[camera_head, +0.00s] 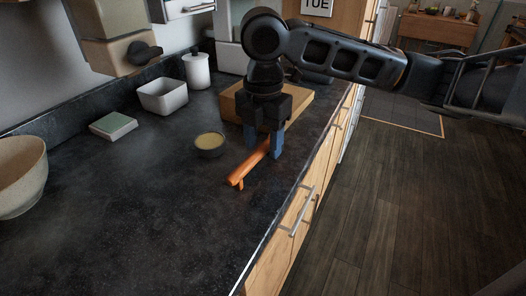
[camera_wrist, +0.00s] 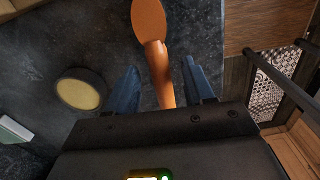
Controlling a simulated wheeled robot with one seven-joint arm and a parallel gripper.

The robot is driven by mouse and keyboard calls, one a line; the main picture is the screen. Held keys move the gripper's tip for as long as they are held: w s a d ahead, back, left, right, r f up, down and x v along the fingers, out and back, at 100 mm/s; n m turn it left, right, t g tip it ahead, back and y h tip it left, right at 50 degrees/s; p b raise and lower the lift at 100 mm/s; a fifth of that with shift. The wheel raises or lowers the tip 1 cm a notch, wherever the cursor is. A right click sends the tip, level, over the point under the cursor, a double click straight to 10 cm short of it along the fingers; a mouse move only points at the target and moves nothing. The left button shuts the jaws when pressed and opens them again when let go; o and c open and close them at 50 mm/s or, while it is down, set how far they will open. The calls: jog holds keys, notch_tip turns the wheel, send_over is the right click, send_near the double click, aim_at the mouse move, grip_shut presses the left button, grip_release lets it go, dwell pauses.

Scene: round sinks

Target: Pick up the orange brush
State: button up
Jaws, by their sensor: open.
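The orange brush (camera_head: 239,175) lies on the dark countertop near its front edge. In the head view its near end shows, and its far part is hidden behind my gripper. My gripper (camera_head: 264,154) points down over the brush, with a blue finger on each side of it. In the wrist view the brush (camera_wrist: 157,62) runs between the two open fingers of my gripper (camera_wrist: 160,78), its wide rounded end beyond the fingertips. The fingers look apart from the brush. I cannot tell the exact height of the fingertips above the counter.
A small round dish (camera_head: 209,146) with a yellowish top sits left of the brush. A wooden board (camera_head: 232,103) lies behind my gripper. The near-left counter (camera_head: 130,235) is clear.

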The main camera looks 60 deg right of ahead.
jog(key=shift+f, duration=1.25)
jog(key=shift+c, duration=0.4)
grip_shut()
